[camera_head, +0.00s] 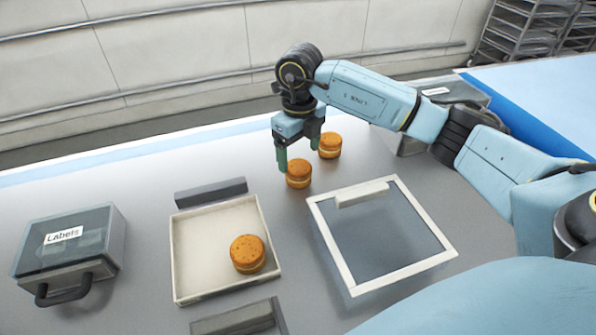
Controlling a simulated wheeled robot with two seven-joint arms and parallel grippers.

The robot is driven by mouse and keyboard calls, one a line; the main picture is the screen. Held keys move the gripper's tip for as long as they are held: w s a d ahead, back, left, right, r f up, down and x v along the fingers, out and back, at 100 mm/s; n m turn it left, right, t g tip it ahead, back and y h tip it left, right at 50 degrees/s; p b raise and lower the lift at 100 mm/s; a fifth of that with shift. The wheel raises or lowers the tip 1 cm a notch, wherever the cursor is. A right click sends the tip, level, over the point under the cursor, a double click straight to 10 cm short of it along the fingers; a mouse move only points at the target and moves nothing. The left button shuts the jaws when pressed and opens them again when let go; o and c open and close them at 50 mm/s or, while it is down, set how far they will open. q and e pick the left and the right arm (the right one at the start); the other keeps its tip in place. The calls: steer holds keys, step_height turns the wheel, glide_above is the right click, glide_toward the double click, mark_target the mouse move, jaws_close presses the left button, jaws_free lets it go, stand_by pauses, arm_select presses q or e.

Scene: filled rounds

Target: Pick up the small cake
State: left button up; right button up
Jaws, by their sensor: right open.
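Three small round cakes, orange-brown with a pale filling line, are in view. One cake (299,175) sits on the grey table just below my right gripper (298,160). A second cake (330,146) sits on the table behind it and to the right, close to the gripper's other finger. A third cake (248,254) lies in the white square tray (185,289), towards its front right. My right gripper points down with its fingers apart and holds nothing that I can see. Whether a finger touches a cake I cannot tell. My left gripper is out of view.
A clear-lidded box labelled "Labels" (70,255) stands at the left. A white-framed transparent panel (385,240) lies right of the tray. Grey bars (211,192) flank the tray. A metal box (412,142) stands partly behind my right arm. Racks (525,35) stand far right.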

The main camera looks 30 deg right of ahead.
mark_target(298, 165)
steer(key=shift+s+f, duration=0.1)
steer(key=shift+f, duration=0.55)
steer(key=f, duration=0.4)
steer(key=shift+a+f+p, duration=0.2)
steer(key=shift+p, duration=0.2)
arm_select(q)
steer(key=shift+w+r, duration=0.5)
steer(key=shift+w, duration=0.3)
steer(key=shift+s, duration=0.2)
arm_select(e)
steer(key=c, duration=0.8)
